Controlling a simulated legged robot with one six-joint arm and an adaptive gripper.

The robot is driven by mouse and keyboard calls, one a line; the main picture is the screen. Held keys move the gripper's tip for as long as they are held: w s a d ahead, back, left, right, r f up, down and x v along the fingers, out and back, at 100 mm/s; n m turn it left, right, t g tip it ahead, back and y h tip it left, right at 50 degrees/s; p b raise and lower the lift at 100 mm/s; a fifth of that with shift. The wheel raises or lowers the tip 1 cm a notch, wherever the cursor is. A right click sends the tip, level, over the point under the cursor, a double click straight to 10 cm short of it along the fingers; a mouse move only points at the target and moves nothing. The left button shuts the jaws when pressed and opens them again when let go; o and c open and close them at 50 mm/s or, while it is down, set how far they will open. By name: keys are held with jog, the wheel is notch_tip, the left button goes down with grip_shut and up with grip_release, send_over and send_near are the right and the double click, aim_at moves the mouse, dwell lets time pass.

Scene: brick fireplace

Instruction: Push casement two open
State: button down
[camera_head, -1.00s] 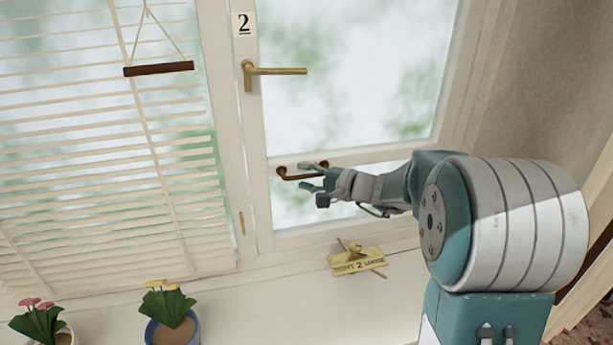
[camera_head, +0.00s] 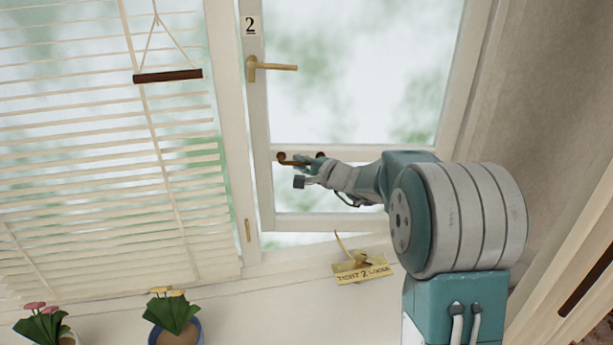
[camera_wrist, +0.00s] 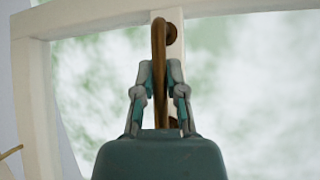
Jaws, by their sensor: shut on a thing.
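Casement two (camera_head: 255,120) is the white-framed glass sash marked with a "2" label (camera_head: 251,26). It stands ajar, with a gap showing outdoors below its bottom rail. Its brass lever handle (camera_head: 272,66) points sideways to the right. A brown bar-shaped pull handle (camera_head: 287,160) sits on the lower cross rail. My gripper (camera_head: 303,172) is shut on this pull handle. In the wrist view my gripper's fingers (camera_wrist: 160,78) close on both sides of the pull handle (camera_wrist: 158,40). The handle's lower part is partly hidden by my gripper.
A sign reading roughly "TIGHT 2 LOOSE" (camera_head: 364,273) with a small brass knob and rod is on the sill below. A slatted blind (camera_head: 100,170) with a brown bar (camera_head: 168,76) hangs left. Two potted plants (camera_head: 175,320) (camera_head: 44,328) stand lower left. A plain wall (camera_head: 540,130) is right.

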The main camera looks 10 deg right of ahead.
jog(key=shift+w+f, duration=0.25)
jog(key=shift+w, duration=0.25)
jog(key=c, duration=0.7)
grip_release()
jog(key=shift+r, duration=0.1)
jog(key=shift+s+d, duration=0.15)
jog(key=shift+s, duration=0.05)
jog(key=v, duration=1.1)
jog(key=shift+s, duration=0.2)
